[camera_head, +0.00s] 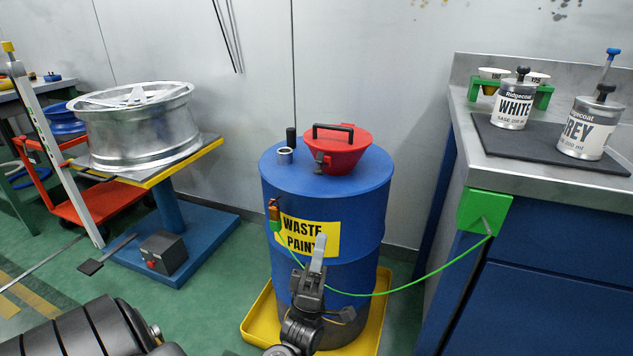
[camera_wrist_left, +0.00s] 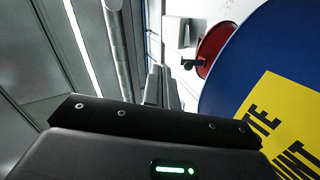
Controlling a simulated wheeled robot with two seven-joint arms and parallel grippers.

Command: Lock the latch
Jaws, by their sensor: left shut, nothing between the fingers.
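A blue drum (camera_head: 270,178) labelled "WASTE PAINT" carries a red funnel (camera_head: 345,158) with a black handle (camera_head: 333,127) on top; the lid looks down. A small dark grey latch (camera_head: 320,160) is at the funnel's front left edge. In the left wrist view the red funnel (camera_wrist_left: 215,45) shows with a dark fitting (camera_wrist_left: 189,64) at its edge, likely the latch. My left gripper (camera_head: 319,247) is shut and empty, fingers pointing up, in front of the drum's label and below the latch. Its fingers also show in the left wrist view (camera_wrist_left: 160,85). My right gripper is not in view.
A green cable (camera_head: 420,280) runs from a clip (camera_head: 275,218) on the drum to a green box (camera_head: 484,212) on the bench. A yellow tray (camera_head: 258,318) lies under the drum. A wheel stand (camera_head: 172,215) is at left; paint cans (camera_head: 514,104) stand on the right bench.

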